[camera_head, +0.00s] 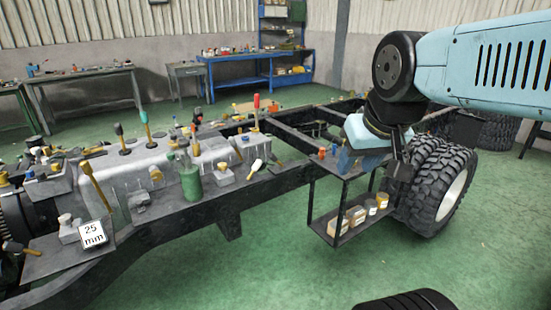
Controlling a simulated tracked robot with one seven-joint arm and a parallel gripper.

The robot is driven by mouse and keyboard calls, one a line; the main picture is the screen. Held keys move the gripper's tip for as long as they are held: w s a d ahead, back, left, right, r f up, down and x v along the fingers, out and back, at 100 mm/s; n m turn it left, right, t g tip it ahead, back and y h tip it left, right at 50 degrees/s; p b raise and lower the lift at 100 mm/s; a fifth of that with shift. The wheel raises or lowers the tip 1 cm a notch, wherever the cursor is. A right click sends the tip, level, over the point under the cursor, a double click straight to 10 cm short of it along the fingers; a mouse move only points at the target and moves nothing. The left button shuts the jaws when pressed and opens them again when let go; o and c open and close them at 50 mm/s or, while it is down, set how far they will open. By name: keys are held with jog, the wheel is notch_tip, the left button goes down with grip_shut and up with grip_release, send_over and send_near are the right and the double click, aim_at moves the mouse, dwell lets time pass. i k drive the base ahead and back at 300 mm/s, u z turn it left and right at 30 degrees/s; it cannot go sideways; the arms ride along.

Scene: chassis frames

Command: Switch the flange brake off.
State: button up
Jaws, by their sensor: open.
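I cannot tell for sure which part is the flange brake. My gripper (370,166) hangs at the right above a small black shelf stand, well to the right of these levers. It is open, and I see nothing held in it.
The black stand (331,240) holds tins and boxes on its lower shelf. A big tyre (438,186) stands right of it. A green bottle (190,183) and a "25 mm" sign (93,234) are on the frame. Green floor in front is mostly clear. Workbenches (240,56) line the back.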

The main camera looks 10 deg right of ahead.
aim_at(271, 156)
jog(key=i, duration=0.85)
jog(key=u, duration=0.05)
